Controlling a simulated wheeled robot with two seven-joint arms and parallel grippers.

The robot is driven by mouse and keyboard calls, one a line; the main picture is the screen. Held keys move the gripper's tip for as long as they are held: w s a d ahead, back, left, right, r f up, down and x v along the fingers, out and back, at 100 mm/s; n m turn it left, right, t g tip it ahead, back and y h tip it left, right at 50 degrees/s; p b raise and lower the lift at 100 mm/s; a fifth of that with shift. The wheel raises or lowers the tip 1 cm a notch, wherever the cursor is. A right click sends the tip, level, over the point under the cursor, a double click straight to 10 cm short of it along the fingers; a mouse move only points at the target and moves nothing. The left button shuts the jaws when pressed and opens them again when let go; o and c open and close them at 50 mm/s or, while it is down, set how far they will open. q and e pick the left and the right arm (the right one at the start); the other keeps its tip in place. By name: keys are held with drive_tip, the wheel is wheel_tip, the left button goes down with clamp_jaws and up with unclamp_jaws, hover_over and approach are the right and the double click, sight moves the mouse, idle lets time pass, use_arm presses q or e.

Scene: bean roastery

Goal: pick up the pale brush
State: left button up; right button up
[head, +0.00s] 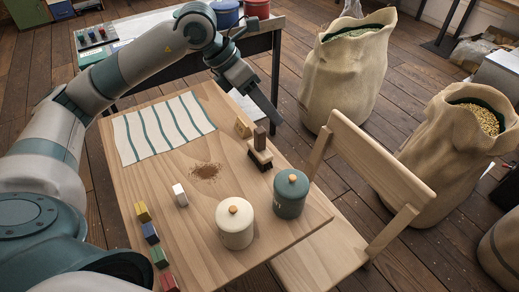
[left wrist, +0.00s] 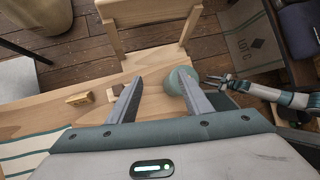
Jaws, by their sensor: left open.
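The pale brush (head: 243,127) is a small light-wood block at the far right edge of the table, beside the striped cloth; it also shows in the left wrist view (left wrist: 79,98), left of my fingers. A dark-bristled brush with a brown handle (head: 260,142) stands just nearer, partly hidden by a finger in the left wrist view. My left gripper (head: 276,120) is above the table's far right edge, right of the pale brush and apart from it. Its jaws (left wrist: 158,80) are open and empty. My right gripper (left wrist: 216,80) shows small in the left wrist view; its jaw state is unclear.
A teal canister (head: 291,195) and a cream canister (head: 235,226) stand on the near part of the table. A brown heap (head: 206,172), a white block (head: 180,195) and coloured blocks lie left. A wooden chair (head: 370,185) stands against the right side.

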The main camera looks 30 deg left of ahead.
use_arm(q)
drive_tip(key=w+a+n+y, duration=0.1)
drive_tip(key=w+a+y, duration=0.1)
drive_tip(key=a, duration=0.7)
drive_tip(key=shift+y+b, duration=0.4)
drive_tip(key=shift+y, duration=0.4)
use_arm(e)
drive_tip(key=f, duration=0.2)
drive_tip(key=shift+w+a+f, duration=0.15)
drive_tip(key=shift+a+f, duration=0.2)
drive_tip(key=shift+a, duration=0.05)
use_arm(q)
drive_tip(key=shift+f, duration=0.1)
drive_tip(key=p, duration=0.1)
approach(259, 129)
drive_tip(key=p+x, duration=0.2)
drive_tip(key=x, duration=0.3)
drive_tip(key=shift+w+f, duration=0.15)
drive_tip(key=shift+f, duration=0.2)
use_arm(e)
drive_tip(key=s+d+f+g, duration=0.2)
drive_tip(key=s+d+f, duration=0.1)
drive_tip(key=s, duration=0.5)
